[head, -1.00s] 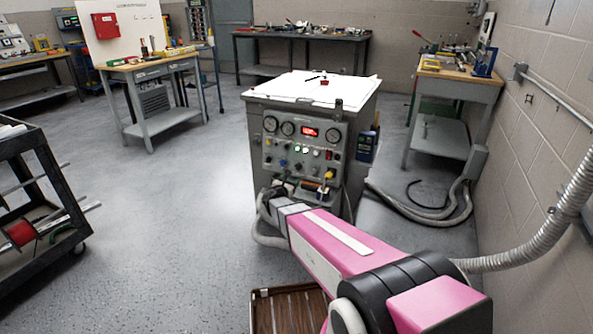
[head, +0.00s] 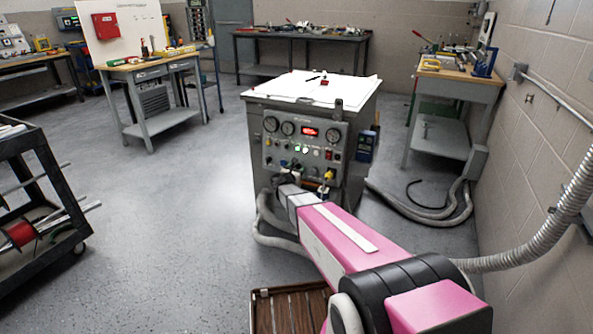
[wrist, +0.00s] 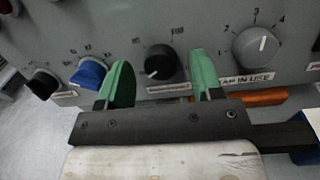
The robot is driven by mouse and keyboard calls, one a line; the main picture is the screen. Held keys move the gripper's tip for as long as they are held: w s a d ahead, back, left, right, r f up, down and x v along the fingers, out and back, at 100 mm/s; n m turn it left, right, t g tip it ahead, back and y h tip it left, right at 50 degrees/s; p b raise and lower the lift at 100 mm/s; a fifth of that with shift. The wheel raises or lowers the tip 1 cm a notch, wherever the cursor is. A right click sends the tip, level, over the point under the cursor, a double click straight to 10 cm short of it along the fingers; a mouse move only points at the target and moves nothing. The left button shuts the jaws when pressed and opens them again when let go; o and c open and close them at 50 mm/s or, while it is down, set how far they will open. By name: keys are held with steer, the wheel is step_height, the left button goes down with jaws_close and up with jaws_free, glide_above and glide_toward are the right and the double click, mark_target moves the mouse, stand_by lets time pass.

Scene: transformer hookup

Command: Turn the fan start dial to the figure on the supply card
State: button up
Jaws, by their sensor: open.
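The wrist view shows a row of dials on a grey panel (wrist: 210,22). A black dial (wrist: 157,64) with a white pointer line stands between the two green fingers of my gripper (wrist: 160,76). The fingers are open on either side of it; I cannot tell how close they are to touching it. To its left are a blue dial (wrist: 88,73) and another black dial (wrist: 42,84). To its right is a larger grey dial (wrist: 258,45) with figures around it. The dial labels are partly hidden or unreadable. I cannot identify the supply card.
The panel is on the front of a grey cabinet (head: 352,113), with gauges and a red display (head: 309,131) above the dials. White sheets (head: 300,85) lie on top. Hoses (head: 268,238) run beside it. A brown slatted crate (head: 290,310) stands on the floor below my arm.

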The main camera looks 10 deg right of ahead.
steer(key=shift+w, duration=0.1)
steer(key=c, duration=0.9)
